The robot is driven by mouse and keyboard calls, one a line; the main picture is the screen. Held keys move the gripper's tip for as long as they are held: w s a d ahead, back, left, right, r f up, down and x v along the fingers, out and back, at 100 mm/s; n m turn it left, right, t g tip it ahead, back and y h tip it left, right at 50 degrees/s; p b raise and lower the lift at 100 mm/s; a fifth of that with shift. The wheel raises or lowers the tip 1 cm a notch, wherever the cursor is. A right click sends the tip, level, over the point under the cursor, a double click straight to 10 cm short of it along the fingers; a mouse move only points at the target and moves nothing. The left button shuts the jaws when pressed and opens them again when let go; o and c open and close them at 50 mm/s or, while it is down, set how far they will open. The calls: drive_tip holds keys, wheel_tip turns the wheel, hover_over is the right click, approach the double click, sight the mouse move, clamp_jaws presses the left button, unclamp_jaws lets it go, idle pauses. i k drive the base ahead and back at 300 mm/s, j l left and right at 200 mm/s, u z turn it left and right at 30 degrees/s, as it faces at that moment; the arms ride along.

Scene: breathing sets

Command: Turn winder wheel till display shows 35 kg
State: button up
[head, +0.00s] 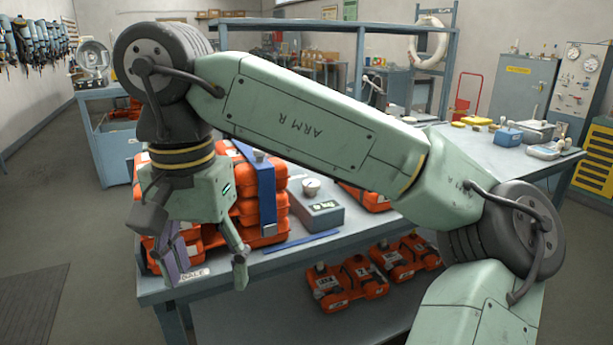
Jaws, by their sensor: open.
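My gripper (206,268) points down at the left front corner of the near table, its fingers apart. No object shows held between them. It hangs in front of a stack of orange breathing sets (272,213) bound by a blue strap (266,190). A small metal buckle (270,229) shows low on the strap. A grey box with a small lit display (324,206) and a round knob-like part (311,187) on top stands right of the stack. The display's figures are too small to read. I cannot make out a winder wheel; my arm and gripper cover part of the stack.
The near table (345,246) has a bare strip along its front, with a blue flat strip (300,243) on it. More orange sets (345,285) lie on the shelf below.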

sight(312, 186)
drive_tip(key=i+l, duration=0.15)
drive_tip(key=i, duration=0.2)
drive_tip(key=i+l, duration=0.2)
drive_tip(key=i, duration=0.15)
drive_tip(key=i+l+z, duration=0.1)
drive_tip(key=i, duration=0.25)
drive_tip(key=i+j, duration=0.2)
drive_tip(key=i, duration=0.35)
